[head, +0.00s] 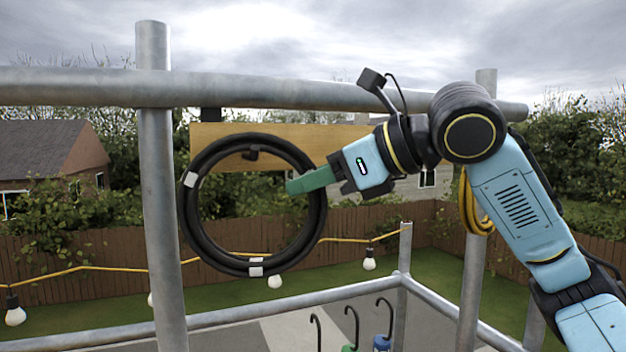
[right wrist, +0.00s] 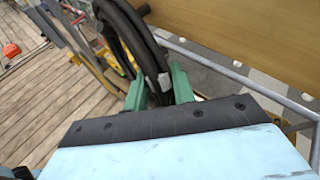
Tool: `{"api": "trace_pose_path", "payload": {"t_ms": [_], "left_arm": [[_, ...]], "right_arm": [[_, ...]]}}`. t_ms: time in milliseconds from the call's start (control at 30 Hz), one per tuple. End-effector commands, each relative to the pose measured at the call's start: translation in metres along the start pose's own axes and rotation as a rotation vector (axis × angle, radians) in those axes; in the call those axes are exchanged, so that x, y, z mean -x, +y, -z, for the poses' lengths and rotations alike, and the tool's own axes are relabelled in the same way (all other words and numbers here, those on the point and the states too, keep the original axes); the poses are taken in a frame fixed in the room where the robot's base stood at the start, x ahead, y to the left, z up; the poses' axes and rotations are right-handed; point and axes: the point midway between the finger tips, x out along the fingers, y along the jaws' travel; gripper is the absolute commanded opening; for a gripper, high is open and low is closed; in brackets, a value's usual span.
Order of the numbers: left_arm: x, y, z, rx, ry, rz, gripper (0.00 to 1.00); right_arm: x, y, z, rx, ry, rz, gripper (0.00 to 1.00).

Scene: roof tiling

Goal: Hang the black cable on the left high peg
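The black cable (head: 202,239) is a coil with white tape bands, upright in front of a wooden board (head: 208,133) in the head view. A dark peg (head: 250,153) shows inside the ring, close under its upper inner edge; I cannot tell whether the coil rests on it. My right gripper (head: 308,180) is at the coil's right side, its green fingers on the cable. In the right wrist view the black cable (right wrist: 150,50) runs between the two fingers (right wrist: 160,92), which appear shut on it. My left gripper is out of view.
A thick metal rail (head: 270,93) runs above the board, with an upright pole (head: 158,210) at left. A yellow coil (head: 472,208) hangs at the right pole. Several hooks (head: 352,325) stand low in front. A string of bulbs (head: 369,260) crosses behind.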

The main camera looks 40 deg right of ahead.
Motion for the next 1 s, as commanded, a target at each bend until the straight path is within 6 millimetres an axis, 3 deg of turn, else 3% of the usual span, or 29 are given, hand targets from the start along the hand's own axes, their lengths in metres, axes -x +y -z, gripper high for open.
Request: {"api": "trace_pose_path", "payload": {"t_ms": [167,533,667,1000], "left_arm": [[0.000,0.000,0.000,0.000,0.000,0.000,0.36],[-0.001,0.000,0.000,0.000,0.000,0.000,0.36],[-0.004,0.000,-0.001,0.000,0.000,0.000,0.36],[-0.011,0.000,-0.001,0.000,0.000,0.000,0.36]], "right_arm": [[0.000,0.000,0.000,0.000,0.001,0.000,0.47],[0.007,0.000,0.002,0.000,0.006,0.000,0.47],[0.028,-0.001,0.002,0.001,0.003,0.004,0.47],[0.103,-0.001,0.001,0.000,0.000,0.003,0.47]]}}
